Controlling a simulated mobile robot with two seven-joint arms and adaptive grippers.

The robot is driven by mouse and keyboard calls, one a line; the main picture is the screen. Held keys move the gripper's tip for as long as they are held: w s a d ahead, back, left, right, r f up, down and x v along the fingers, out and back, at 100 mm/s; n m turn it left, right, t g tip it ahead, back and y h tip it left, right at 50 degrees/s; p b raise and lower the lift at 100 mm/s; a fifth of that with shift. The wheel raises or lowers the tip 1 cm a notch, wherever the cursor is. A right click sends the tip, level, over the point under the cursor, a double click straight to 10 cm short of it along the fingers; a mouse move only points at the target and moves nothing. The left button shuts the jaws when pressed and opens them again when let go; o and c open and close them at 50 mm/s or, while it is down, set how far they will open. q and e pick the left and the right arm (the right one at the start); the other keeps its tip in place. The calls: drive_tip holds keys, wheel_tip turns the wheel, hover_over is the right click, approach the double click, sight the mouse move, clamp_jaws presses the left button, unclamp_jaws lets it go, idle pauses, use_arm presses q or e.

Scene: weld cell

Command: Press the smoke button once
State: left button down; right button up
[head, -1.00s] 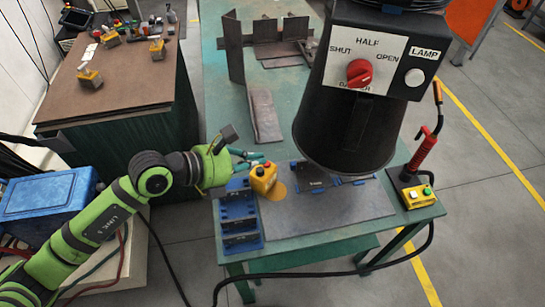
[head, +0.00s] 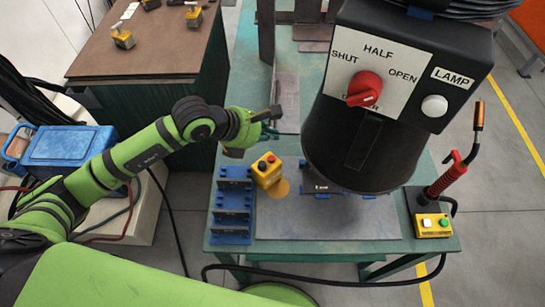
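A yellow box (head: 432,225) with a white and a green button sits at the front right corner of the green table. A yellow block (head: 268,170) with a red button on top stands beside the blue rack at the table's left. I cannot read a smoke label on either. A black hood unit hangs over the table; its panel (head: 425,62) bears a red knob (head: 364,89) and a white button (head: 434,106) beside the word LAMP. My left gripper (head: 271,122) is above the table's left side, behind the yellow block and apart from the buttons. Its fingers are unclear. My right gripper is out of view.
The blue rack (head: 233,205) stands at the table's left edge. A red-handled torch (head: 446,177) rises behind the button box. The black hood (head: 360,150) blocks the middle of the table. A grey plate (head: 330,222) lies bare at the front.

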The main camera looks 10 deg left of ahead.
sight(269, 160)
use_arm(q)
wheel_tip(269, 160, down, 4)
drive_tip(key=shift+s+a+r+b, duration=0.1)
drive_tip(key=shift+a+r+b, duration=0.05)
drive_tip(key=shift+b, duration=0.95)
wheel_tip(269, 160, down, 4)
drive_tip(key=b, duration=0.3)
drive_tip(key=shift+f, duration=0.2)
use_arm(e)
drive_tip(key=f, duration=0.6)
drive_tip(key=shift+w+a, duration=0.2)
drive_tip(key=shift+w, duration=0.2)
use_arm(q)
drive_tip(key=shift+r, duration=0.1)
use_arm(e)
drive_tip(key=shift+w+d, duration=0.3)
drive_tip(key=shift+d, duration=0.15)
use_arm(q)
drive_tip(key=shift+b, duration=0.3)
drive_tip(key=shift+f+b, duration=0.45)
drive_tip(key=shift+f, duration=0.05)
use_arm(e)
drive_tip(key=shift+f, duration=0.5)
